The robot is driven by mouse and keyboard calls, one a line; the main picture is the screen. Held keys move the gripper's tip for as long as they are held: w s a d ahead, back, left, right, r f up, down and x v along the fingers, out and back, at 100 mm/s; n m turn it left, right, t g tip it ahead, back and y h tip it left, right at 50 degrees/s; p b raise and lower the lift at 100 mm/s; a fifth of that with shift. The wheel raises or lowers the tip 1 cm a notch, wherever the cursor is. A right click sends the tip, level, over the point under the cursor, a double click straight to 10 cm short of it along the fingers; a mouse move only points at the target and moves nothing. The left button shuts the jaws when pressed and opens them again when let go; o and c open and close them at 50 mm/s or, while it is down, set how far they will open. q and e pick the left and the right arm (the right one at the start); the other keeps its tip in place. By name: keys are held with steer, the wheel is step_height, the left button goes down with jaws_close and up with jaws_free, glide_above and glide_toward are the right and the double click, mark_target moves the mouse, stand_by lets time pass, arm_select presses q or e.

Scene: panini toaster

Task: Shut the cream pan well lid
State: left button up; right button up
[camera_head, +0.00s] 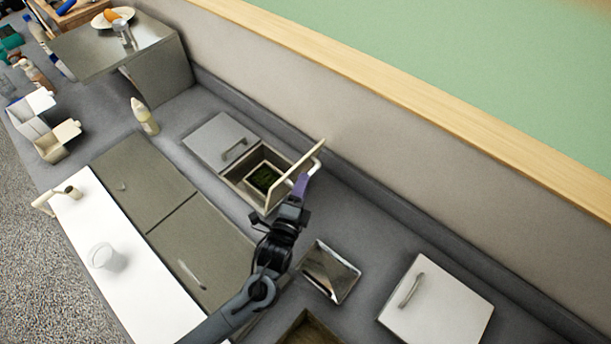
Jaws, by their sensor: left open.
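The cream pan well lid (297,174) stands raised, tilted up at the right side of its well. A pale handle (319,147) shows on its right face. The open well (236,178) holds a small square pan with dark green contents (263,177). My left gripper (301,185) is at the lid's right side, just below the handle, with its purple fingertip close to it. The gripper is open. I cannot tell whether it touches the lid or the handle. My right gripper is not in view.
A grey lid (222,142) lies shut left of the open well. A metal tray (330,271) and a white lid with a handle (436,303) lie to the right. A bottle (144,115) stands to the left. A glass (106,257) stands on the white board (130,291).

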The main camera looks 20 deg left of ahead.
arm_select(q)
steer(key=shift+w+a, duration=0.1)
steer(key=shift+w, duration=1.45)
jaws_close()
